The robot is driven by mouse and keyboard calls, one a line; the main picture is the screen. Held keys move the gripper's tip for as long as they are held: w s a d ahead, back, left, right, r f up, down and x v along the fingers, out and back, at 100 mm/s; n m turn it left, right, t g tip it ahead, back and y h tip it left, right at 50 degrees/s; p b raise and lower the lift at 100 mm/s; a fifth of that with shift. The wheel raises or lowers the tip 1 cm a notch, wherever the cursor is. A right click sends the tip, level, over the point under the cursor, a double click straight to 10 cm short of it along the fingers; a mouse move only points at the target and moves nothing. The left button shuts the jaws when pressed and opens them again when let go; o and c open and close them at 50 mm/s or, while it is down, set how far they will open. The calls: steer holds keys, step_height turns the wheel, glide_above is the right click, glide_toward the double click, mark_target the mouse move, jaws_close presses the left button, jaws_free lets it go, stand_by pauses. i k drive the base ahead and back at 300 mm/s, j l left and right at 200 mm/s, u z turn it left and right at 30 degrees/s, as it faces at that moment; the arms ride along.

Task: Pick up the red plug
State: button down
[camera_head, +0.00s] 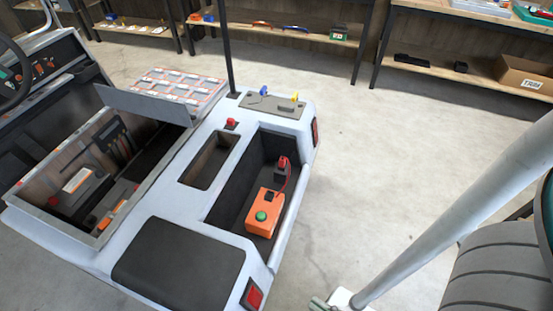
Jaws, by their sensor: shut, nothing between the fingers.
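A small red plug (282,161) sits upright at a dark block in the far end of the cart's open black bay (232,196). A thin red cable beside it runs toward an orange box (263,211) with a green button, lying in the same bay. Whether the plug is seated in the dark block is too small to tell. My grey arm link crosses the right side of the view, well apart from the plug and outside the cart. My gripper cannot be made out in this view.
A red knob (231,123) stands on the cart's white deck by a black post (227,50). An open compartment (67,215) with a raised grey lid (143,104) lies left. A black pad (178,264) is in front. Shelves line the back; floor right of the cart is clear.

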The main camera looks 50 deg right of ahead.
mark_target(282, 161)
steer(key=i+l, duration=0.15)
steer(key=l, duration=0.2)
steer(key=i+l, duration=0.15)
steer(key=l, duration=0.2)
steer(key=i+l, duration=0.1)
steer(key=l, duration=0.25)
steer(key=i+l, duration=0.15)
steer(key=l, duration=0.25)
